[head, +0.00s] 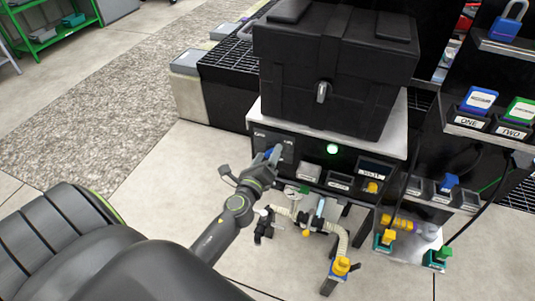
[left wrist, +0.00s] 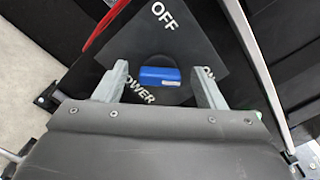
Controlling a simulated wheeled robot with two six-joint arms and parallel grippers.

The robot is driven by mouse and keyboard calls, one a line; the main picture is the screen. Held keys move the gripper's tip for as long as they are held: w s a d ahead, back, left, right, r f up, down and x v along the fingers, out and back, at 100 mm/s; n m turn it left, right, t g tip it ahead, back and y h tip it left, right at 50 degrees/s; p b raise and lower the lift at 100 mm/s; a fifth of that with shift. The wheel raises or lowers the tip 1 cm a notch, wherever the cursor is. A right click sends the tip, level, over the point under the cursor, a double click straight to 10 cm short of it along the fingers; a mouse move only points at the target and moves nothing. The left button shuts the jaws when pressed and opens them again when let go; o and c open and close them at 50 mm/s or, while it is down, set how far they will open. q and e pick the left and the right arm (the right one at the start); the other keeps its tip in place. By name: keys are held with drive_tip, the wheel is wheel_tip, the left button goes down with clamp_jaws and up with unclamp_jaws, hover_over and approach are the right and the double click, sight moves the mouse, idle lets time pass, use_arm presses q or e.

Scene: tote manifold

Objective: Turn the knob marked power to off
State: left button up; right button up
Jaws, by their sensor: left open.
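The blue power knob (left wrist: 160,78) sits on a dark plate (left wrist: 180,45) in the left wrist view. White lettering on the plate reads OFF at the top, POWER at lower left and a partly covered ON at right. My left gripper (left wrist: 162,86) is open, with one grey finger on each side of the knob and gaps between. In the head view my left gripper (head: 268,160) is at the left end of the black panel's front, hiding most of the knob (head: 268,154). My right gripper is not in view.
A black case (head: 330,80) with a latch stands on top of the panel box. A green light (head: 332,149) and several switches are right of the knob. Hoses and yellow-handled valves (head: 342,265) lie below.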

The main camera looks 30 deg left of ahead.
use_arm(q)
drive_tip(key=shift+w+a, duration=0.1)
drive_tip(key=shift+w, duration=0.2)
drive_tip(key=shift+c, duration=0.4)
drive_tip(key=c, duration=0.9)
